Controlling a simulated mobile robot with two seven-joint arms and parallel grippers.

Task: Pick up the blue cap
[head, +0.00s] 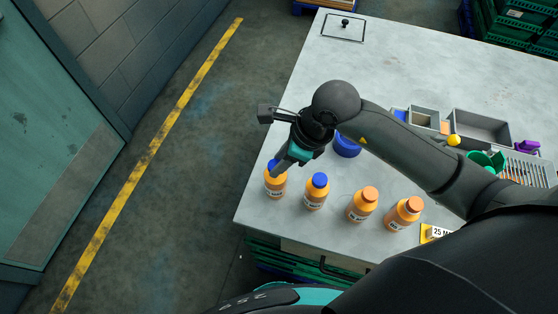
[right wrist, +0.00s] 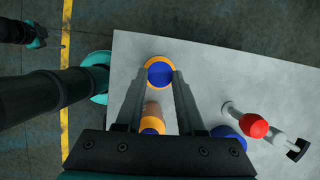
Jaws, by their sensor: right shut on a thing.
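A row of orange bottles stands near the table's front edge. The leftmost bottle (head: 276,183) has a blue cap (head: 271,164), partly hidden by my right gripper (head: 279,163). In the right wrist view my right gripper's fingers (right wrist: 160,78) lie on either side of this blue cap (right wrist: 160,73), shut on it, with the orange bottle rim showing around it. The cap appears still on the bottle, which stands on the table. A second bottle (head: 315,197) also has a blue cap (head: 320,180).
Two bottles with orange caps (head: 361,205) (head: 404,213) stand to the right. A blue round container (head: 347,145) is behind the gripper. Grey bins (head: 482,128), a yellow ball (head: 454,140) and a green item (head: 484,160) are at the right.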

